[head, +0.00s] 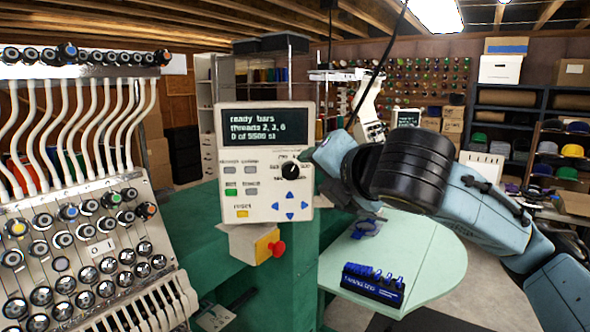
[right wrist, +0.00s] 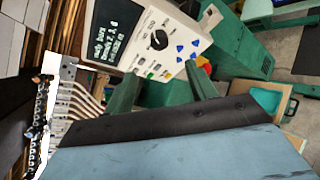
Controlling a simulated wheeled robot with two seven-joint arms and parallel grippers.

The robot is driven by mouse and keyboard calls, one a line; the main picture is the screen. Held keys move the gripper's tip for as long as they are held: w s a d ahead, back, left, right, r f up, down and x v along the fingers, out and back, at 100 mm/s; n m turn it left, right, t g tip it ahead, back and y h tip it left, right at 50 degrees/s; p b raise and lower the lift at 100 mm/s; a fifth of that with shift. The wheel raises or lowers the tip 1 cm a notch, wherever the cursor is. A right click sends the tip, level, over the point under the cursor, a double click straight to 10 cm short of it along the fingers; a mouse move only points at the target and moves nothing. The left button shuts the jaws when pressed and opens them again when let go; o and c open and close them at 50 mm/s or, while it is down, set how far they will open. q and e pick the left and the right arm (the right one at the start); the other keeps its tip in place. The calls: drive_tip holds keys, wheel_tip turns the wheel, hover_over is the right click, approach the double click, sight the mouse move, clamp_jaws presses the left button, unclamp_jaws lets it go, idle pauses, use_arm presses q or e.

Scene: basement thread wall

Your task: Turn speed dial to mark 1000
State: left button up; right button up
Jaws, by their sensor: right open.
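The speed dial (head: 290,170) is a round black knob on the right half of the pale control panel (head: 232,205). Small printed marks surround it; I cannot read its setting surely. The panel's dark screen (head: 265,126) shows light text including "ready bars". My right gripper (head: 309,155) is just right of the dial, its fingers mostly hidden behind my arm. In the right wrist view, its two green fingers (right wrist: 163,74) are spread apart and empty. The dial (right wrist: 158,40) shows beyond the gap between them, apparently untouched. My left gripper is not in view.
Blue arrow buttons (head: 290,207) sit below the dial. A yellow box with a red stop button (head: 277,248) hangs under the panel. Thread machinery (head: 95,240) fills the left. A pale green table (head: 425,255) holds a dark blue rack (head: 372,284).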

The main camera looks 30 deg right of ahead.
sight(293, 170)
drive_tip(key=p+x, duration=0.2)
drive_tip(key=x, duration=1.1)
drive_tip(key=shift+w, duration=0.15)
drive_tip(key=c, duration=1)
